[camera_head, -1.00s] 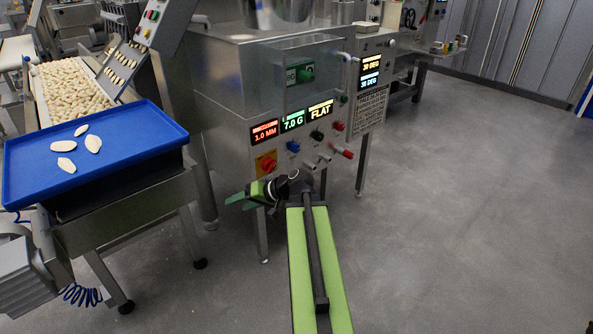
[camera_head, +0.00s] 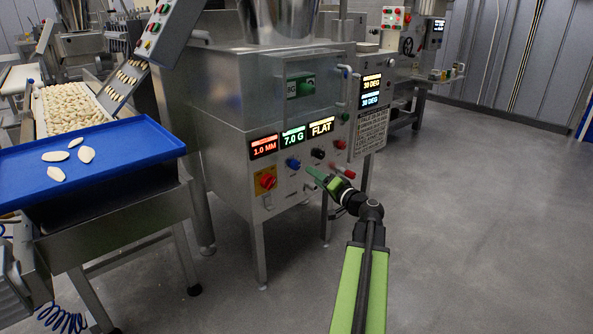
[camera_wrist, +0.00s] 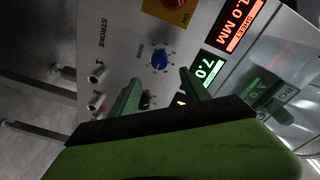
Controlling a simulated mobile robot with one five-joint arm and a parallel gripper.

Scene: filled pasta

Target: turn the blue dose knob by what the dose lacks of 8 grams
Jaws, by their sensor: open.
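The blue dose knob (camera_head: 293,163) sits on the machine's front panel, below the green display (camera_head: 293,137) that reads 7.0 G. In the wrist view the blue knob (camera_wrist: 159,62) has a ring of marks around it, and the green display (camera_wrist: 208,70) shows 7.0. My gripper (camera_head: 314,177) is in front of the panel, below and right of the blue knob in the head view. In the wrist view its two green fingers (camera_wrist: 158,88) stand apart with nothing between them. The knob lies beyond the fingertips, apart from them.
A red knob on a yellow plate (camera_head: 266,180) is left of the blue knob. A black knob (camera_head: 318,153) and red knob (camera_head: 340,144) are to its right. Displays read 1.0 MM (camera_head: 263,147) and FLAT (camera_head: 321,128). A blue tray (camera_head: 120,150) holds several pasta pieces. Floor at right is clear.

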